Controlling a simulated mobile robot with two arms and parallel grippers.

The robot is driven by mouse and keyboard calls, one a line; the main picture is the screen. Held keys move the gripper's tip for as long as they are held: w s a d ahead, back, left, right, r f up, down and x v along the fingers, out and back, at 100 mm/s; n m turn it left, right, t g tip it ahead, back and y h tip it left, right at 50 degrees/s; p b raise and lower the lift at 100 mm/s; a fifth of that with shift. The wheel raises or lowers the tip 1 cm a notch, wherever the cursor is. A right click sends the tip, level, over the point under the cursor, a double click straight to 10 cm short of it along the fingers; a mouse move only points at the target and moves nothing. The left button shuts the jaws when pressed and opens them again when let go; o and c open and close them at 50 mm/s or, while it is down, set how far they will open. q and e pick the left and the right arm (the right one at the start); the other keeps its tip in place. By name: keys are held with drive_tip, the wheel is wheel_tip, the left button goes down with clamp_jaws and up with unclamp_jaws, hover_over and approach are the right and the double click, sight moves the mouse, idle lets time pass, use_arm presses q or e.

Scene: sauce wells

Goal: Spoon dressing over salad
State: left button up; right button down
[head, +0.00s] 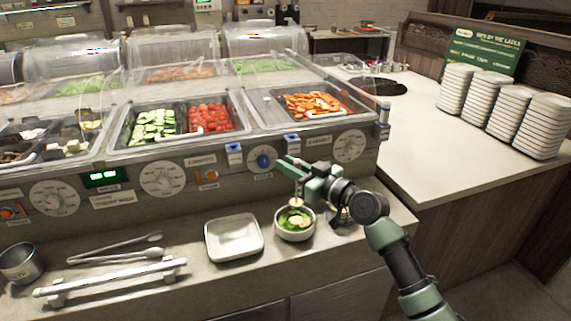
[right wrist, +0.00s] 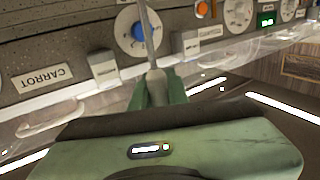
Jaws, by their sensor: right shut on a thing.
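A small white bowl (head: 294,237) holds green salad (head: 293,216) with pale pieces on the steel counter ledge. My right gripper (head: 294,172) is above the bowl, in front of the well panel. In the right wrist view the gripper (right wrist: 155,88) is shut on a thin grey handle (right wrist: 148,40), apparently the spoon's. In the head view a thin piece hangs below the gripper over the salad; whether it touches the salad and whether it holds dressing, I cannot tell. My left gripper is not in view.
A square white dish (head: 233,239) sits left of the bowl. Tongs (head: 115,254), a white rail (head: 110,283) and a metal can (head: 21,262) lie further left. Food wells with cucumber (head: 153,127), tomato (head: 208,118) and carrot (head: 315,105) rise behind. Plate stacks (head: 541,127) stand right.

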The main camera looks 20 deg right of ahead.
drive_tip(key=a+f+n+g+h+p, duration=0.3)
drive_tip(key=a+f+n+p, duration=0.4)
drive_tip(key=p, duration=0.7)
drive_tip(key=shift+s+a+n+h, duration=0.25)
drive_tip(key=shift+a+n+h, duration=0.6)
drive_tip(key=shift+a, duration=0.45)
drive_tip(key=shift+f, duration=0.1)
